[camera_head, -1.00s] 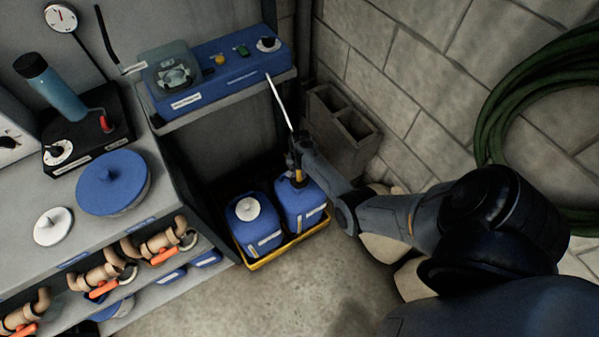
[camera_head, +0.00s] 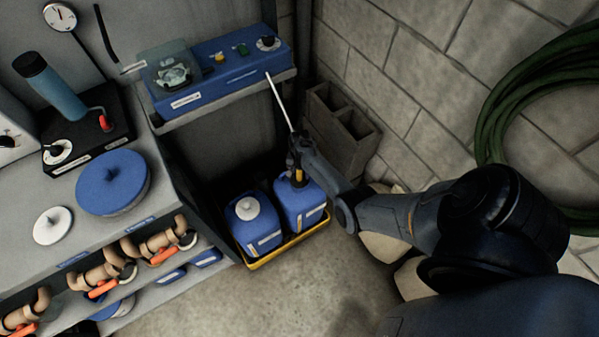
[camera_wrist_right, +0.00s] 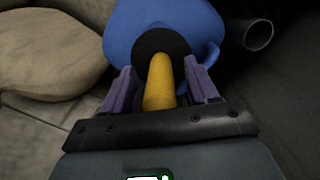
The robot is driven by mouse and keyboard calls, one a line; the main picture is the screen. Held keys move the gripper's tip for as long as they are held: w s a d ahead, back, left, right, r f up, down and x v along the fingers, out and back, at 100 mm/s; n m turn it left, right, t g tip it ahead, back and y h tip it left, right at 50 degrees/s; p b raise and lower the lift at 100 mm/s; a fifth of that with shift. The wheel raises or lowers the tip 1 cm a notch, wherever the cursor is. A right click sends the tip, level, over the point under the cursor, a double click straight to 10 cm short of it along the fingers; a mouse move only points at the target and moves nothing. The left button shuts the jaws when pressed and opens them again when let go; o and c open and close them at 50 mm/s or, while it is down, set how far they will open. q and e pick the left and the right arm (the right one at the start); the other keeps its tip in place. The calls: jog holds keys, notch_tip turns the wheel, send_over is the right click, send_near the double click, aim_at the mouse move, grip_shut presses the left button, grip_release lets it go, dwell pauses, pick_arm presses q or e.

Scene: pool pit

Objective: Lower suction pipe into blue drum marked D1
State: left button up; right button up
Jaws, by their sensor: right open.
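Two blue drums stand side by side in a yellow tray (camera_head: 262,261). The right drum (camera_head: 300,208) has a yellow suction pipe (camera_head: 298,178) upright at its top; the left drum (camera_head: 252,226) has a white cap. The drum labels are too small to read. My right gripper (camera_head: 296,163) is above the right drum. In the right wrist view its open fingers (camera_wrist_right: 163,88) stand either side of the yellow pipe (camera_wrist_right: 160,84), with gaps visible. The pipe meets a black disc (camera_wrist_right: 162,45) on the blue drum (camera_wrist_right: 130,25); its lower end is hidden. My left gripper is out of view.
A pale tube (camera_head: 280,103) runs from the blue pump unit (camera_head: 225,72) on the shelf down towards my right gripper. Grey hollow blocks (camera_head: 342,128) stand close behind the drums. Bare floor (camera_head: 290,285) lies in front of the tray.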

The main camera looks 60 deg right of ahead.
jog(key=r+p, duration=0.1)
jog(key=r, duration=0.2)
jog(key=r+p, duration=0.2)
jog(key=r, duration=0.2)
jog(key=r+p, duration=0.2)
jog(key=r, duration=0.1)
jog(key=shift+w+d+r, duration=0.15)
jog(key=shift+d+r, duration=0.05)
jog(key=shift+d, duration=0.15)
jog(key=shift+r, duration=0.2)
jog(key=shift+s+d+r+n+h, duration=0.15)
jog(key=shift+s+r+n+h, duration=0.2)
jog(key=shift+n, duration=0.15)
jog(key=s+a+r+n+t, duration=0.1)
jog(key=s+a+r+n, duration=0.45)
jog(key=a, duration=0.45)
jog(key=s+a+r+n+t, duration=0.2)
jog(key=s+a+r+n, duration=0.35)
jog(key=a, duration=0.45)
jog(key=s+a+r+n+t, duration=0.1)
jog(key=s+a+r+n, duration=0.35)
jog(key=a+r, duration=0.4)
notch_tip(320, 180, up, 34)
jog(key=a+p, duration=0.1)
jog(key=p, duration=3.4)
jog(key=shift+w+p, duration=0.25)
jog(key=shift+p, duration=0.15)
